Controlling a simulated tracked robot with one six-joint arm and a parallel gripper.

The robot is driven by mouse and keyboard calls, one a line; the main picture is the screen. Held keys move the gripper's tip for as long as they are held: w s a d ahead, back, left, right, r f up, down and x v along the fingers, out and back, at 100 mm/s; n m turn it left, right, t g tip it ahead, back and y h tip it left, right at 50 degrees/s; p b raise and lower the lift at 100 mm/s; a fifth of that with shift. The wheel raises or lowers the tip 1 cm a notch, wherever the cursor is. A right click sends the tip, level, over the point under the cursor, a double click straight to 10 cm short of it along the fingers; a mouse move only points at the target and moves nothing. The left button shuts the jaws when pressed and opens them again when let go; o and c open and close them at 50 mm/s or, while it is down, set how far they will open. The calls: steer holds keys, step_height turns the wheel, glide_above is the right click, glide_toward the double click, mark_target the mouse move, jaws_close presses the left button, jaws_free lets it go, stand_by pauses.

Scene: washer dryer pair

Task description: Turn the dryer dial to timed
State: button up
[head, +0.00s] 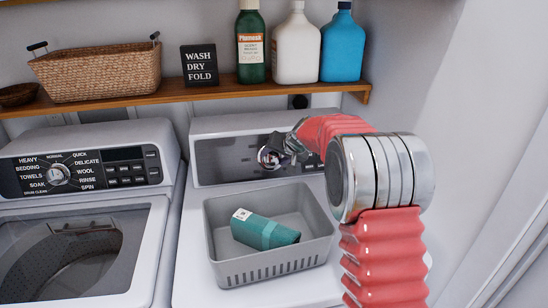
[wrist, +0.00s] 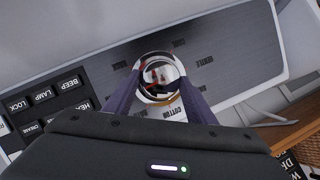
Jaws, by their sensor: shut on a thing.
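The dryer (head: 200,230) is the right-hand machine, with a dark control panel (head: 220,160) along its back. Its round chrome dial (head: 268,157) sits on that panel. In the wrist view the dial (wrist: 158,72) is between the two dark fingers of my gripper (wrist: 158,88), which is shut on it. In the head view my gripper (head: 285,147) reaches the dial from the right. I cannot tell where the dial points.
A grey basket (head: 217,237) with a teal item (head: 265,232) stands on the dryer top, below the panel. The washer (head: 80,230) is at left. A wooden shelf (head: 200,91) above holds a wicker basket, a sign and bottles. A wall is close at right.

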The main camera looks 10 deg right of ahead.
steer(key=shift+s+f+m, duration=0.15)
steer(key=shift+f+m, duration=0.15)
steer(key=shift+f, duration=0.1)
steer(key=o, duration=0.7)
steer(key=shift+c, duration=0.2)
steer(key=o, duration=0.4)
steer(key=shift+r, duration=0.25)
steer(key=v, duration=1.3)
steer(key=shift+s+d+r, duration=0.1)
steer(key=shift+s+d, duration=0.1)
steer(key=shift+d, duration=0.05)
